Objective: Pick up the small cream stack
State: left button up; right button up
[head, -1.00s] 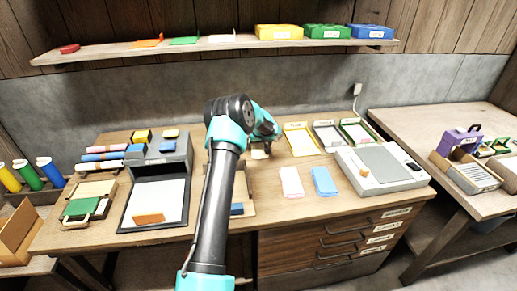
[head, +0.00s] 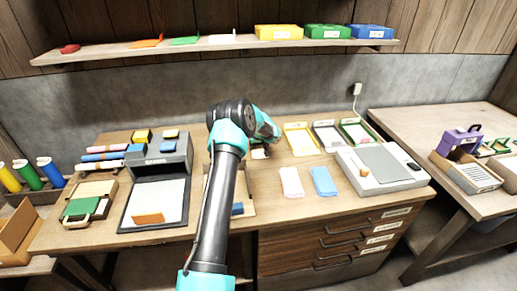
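A small cream stack (head: 259,154) lies on the table near the middle of the head view, just below the end of my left arm. My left gripper (head: 268,139) is over or right beside it, pointing down. The wrist hides its fingers, so I cannot tell whether they are open or shut, or whether they touch the stack. My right gripper is not in view.
A pink stack (head: 291,182) and a blue stack (head: 324,181) lie to the right. Yellow, grey and green-edged trays (head: 301,139) stand behind them. A grey scale-like device (head: 380,168) is further right. A dark grey stand (head: 160,180) is on the left.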

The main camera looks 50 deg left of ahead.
pick_arm(q)
jog(key=c, duration=0.4)
jog(key=shift+r, duration=0.1)
notch_tip(320, 180, up, 10)
dwell(0.5)
dwell(0.3)
